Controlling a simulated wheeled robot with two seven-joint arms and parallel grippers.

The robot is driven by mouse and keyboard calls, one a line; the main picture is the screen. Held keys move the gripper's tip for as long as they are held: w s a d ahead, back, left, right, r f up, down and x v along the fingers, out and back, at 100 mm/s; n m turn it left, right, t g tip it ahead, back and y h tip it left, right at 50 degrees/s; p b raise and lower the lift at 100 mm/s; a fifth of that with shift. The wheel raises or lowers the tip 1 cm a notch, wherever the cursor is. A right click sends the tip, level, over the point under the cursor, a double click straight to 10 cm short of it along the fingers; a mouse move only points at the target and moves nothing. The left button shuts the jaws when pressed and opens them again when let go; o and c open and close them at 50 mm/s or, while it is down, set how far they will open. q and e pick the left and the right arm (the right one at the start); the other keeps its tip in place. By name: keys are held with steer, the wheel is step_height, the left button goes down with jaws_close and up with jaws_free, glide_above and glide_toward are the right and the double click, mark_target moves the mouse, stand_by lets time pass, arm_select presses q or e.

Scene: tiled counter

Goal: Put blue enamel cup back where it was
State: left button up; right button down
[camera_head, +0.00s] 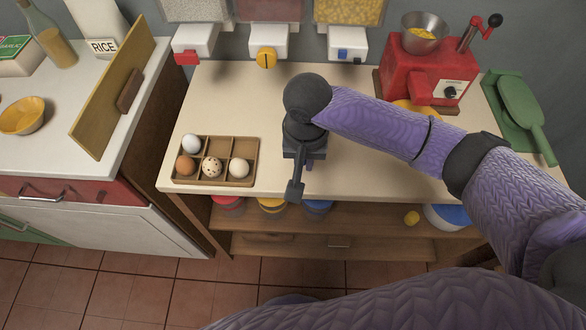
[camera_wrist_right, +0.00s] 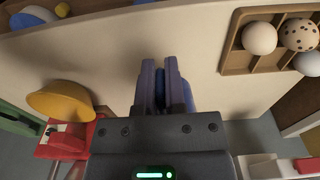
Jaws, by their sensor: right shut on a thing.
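My right gripper (camera_head: 297,186) hangs over the front part of the counter, to the right of the egg tray. In the right wrist view its two fingers (camera_wrist_right: 160,84) are close together, with a blue shape, taken to be the blue enamel cup (camera_wrist_right: 188,95), between and behind them. The fingers hide most of it, so its rim and handle cannot be made out. In the head view only a small bluish bit shows beside the gripper. A blue round container (camera_head: 318,208) also stands on the shelf below. My left gripper is not in view.
A wooden egg tray (camera_head: 244,182) with several eggs is at the counter's left. A red grinder (camera_head: 420,75) with an orange bowl (camera_wrist_right: 60,103) stands back right, near a green scoop (camera_head: 522,105). Dispensers line the wall. Red and yellow containers (camera_head: 272,207) sit below. Mid-counter is clear.

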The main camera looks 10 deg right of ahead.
step_height(320, 180, down, 8)
steer(key=b, duration=0.3)
steer(key=shift+d, duration=0.15)
steer(key=shift+f, duration=0.2)
steer(key=shift+r, duration=0.15)
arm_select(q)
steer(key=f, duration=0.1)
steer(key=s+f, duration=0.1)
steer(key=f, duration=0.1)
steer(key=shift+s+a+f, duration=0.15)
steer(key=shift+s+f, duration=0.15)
arm_select(e)
steer(key=c, duration=0.7)
jaws_free()
arm_select(q)
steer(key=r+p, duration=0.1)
steer(key=p, duration=0.1)
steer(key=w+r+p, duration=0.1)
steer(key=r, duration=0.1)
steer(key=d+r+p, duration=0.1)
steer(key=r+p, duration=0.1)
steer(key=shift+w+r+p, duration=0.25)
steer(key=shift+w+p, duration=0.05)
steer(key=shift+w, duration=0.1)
arm_select(e)
step_height(320, 180, up, 12)
steer(key=shift+s, duration=0.3)
